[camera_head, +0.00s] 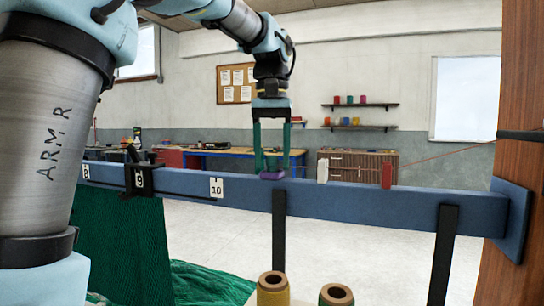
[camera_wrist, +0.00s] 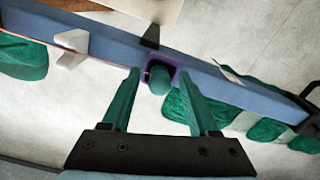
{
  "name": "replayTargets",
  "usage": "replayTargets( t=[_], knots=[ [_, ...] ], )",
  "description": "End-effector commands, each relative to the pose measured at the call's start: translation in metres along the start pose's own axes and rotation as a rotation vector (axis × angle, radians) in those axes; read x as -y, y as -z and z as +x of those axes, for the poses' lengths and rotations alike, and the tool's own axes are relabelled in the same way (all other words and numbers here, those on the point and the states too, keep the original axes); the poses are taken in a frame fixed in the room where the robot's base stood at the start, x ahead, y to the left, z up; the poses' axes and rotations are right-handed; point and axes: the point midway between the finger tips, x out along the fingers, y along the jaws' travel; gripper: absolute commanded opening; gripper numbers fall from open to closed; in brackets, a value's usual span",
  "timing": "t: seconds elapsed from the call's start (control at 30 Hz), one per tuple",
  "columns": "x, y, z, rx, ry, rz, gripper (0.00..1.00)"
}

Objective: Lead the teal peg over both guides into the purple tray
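The purple tray (camera_head: 272,175) sits on top of the blue beam; it also shows in the wrist view (camera_wrist: 173,72). The teal peg (camera_wrist: 158,81) shows in the wrist view within the tray's outline, between my fingertips. A thin reddish cord runs from near the peg to the left, past the white guide (camera_wrist: 72,45). In the head view the white guide (camera_head: 322,170) and the red guide (camera_head: 386,175) stand on the beam, right of the tray. My gripper (camera_head: 279,170) is above the tray, its green fingers apart with gaps beside the peg.
The blue beam (camera_head: 350,199) runs to a brown post (camera_head: 508,100) at the right, where a cord is tied. A black clamp (camera_head: 140,179) and a tag numbered 10 (camera_head: 216,187) are on the left. Green netting (camera_head: 125,240) hangs below. Two spools stand in front.

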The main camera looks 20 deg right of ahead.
Motion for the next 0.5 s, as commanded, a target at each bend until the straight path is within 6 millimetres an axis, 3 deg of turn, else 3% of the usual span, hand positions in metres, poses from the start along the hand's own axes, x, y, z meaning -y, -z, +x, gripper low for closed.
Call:
replayTargets(
  t=[0.33,0.5],
  knots=[
    [0.0,0.0,-0.003,0.0,0.0,0.0,0.66],
    [0.0,0.001,-0.024,-0.004,-0.001,0.0,0.66]
  ],
)
